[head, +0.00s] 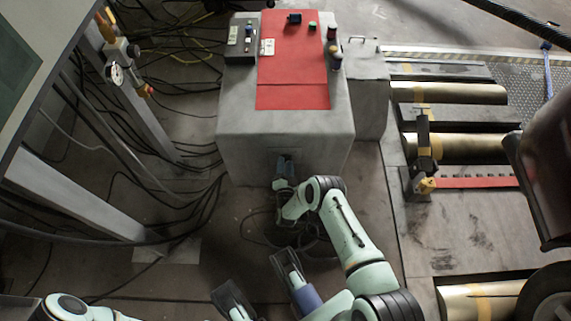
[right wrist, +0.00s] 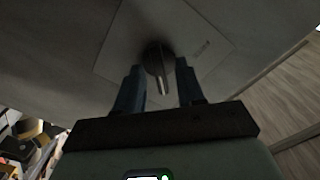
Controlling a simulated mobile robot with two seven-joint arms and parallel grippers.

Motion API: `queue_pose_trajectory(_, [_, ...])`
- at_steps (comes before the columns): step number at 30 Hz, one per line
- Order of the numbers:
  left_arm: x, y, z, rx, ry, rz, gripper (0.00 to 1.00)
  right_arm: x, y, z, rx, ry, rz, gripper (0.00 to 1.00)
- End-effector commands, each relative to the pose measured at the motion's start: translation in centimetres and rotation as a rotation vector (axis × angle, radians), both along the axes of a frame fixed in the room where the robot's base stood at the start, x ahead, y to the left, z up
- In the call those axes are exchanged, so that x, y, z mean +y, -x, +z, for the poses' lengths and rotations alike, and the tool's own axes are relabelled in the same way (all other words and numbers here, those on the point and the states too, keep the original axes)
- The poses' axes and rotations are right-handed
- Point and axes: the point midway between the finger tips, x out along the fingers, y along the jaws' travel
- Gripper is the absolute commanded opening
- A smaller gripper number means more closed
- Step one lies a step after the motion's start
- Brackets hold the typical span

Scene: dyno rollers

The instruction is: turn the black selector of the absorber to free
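The absorber (head: 240,115) is a large grey box at the top middle of the head view. Its black selector (right wrist: 157,62) shows in the right wrist view, a round knob with a pale-marked grip pointing down in the picture, on a grey plate (right wrist: 112,50). My right gripper (head: 287,160) is at the absorber's front face; in the right wrist view (right wrist: 162,92) its two fingers stand apart on either side of the selector, with gaps showing. The head view hides the selector. My left gripper (head: 260,282) is low in the head view, fingers wide apart and empty.
A red mat (head: 290,95) with small objects lies on the absorber, beside a small control box (head: 241,38). Cables (head: 195,215) lie on the floor at left near a table leg (head: 75,200). Brass rollers (head: 455,148) and a black-and-yellow fixture (head: 424,150) are at right.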

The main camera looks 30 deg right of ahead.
Motion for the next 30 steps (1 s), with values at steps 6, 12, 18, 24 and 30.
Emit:
queue_pose_trajectory(6, [0.0,0.0,0.0,0.000,0.000,0.000,0.43,0.0,0.0,0.0,0.000,0.000,0.000,0.00])
queue_pose_trajectory(12, [0.0,0.0,0.0,0.000,0.000,0.000,0.43,0.0,0.0,0.0,0.001,0.002,0.000,0.00])
queue_pose_trajectory(18, [0.0,-0.2,0.1,-0.006,0.000,-0.001,0.43,0.0,0.0,0.0,0.019,0.032,0.001,0.00])
queue_pose_trajectory(24, [-0.1,-0.7,0.4,-0.025,-0.001,-0.003,0.43,0.0,-0.1,0.1,0.073,0.119,0.001,0.00])
queue_pose_trajectory(30, [-0.2,-1.5,0.7,-0.047,-0.003,-0.006,0.43,0.1,-0.1,0.2,0.160,0.264,0.001,0.00])
